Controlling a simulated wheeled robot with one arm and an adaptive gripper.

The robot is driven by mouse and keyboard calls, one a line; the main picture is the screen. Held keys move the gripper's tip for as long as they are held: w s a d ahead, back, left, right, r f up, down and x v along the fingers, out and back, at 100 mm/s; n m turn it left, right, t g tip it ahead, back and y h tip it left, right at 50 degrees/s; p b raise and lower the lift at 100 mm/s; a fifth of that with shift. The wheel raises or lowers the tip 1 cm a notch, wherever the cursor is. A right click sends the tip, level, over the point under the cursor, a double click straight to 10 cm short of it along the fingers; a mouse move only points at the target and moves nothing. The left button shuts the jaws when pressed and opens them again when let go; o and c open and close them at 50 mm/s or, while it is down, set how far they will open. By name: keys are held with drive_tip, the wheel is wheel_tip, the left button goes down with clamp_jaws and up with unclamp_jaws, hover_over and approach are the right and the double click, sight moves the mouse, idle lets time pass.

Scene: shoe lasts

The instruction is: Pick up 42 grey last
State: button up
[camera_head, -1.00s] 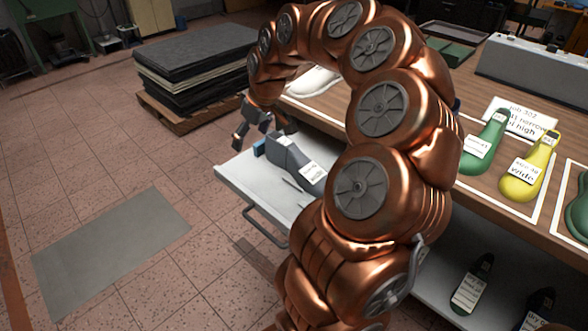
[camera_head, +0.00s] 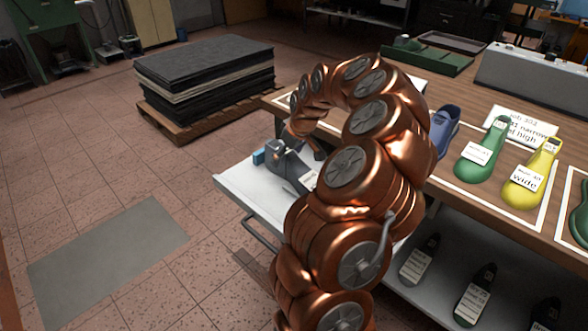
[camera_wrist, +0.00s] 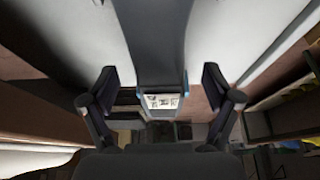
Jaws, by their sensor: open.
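A grey last (camera_head: 281,167) with a white label lies on the pulled-out white drawer (camera_head: 240,187), partly hidden behind my arm. In the wrist view, a long dark grey form, apparently the grey last (camera_wrist: 155,42), runs down between the fingers, with a blue-edged end and a small printed label. My gripper (camera_wrist: 159,80) is open, one finger on each side of it, with gaps visible. In the head view my gripper (camera_head: 305,145) is just above the last, mostly hidden by my arm. The size on its label is not readable.
Green (camera_head: 484,152) and yellow (camera_head: 530,176) lasts and a blue-purple last (camera_head: 445,128) stand on the workbench. Dark lasts (camera_head: 475,297) lie on the lower shelf. A pallet of dark sheets (camera_head: 205,75) stands behind.

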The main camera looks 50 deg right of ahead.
drive_tip(key=shift+x, duration=1.15)
clamp_jaws()
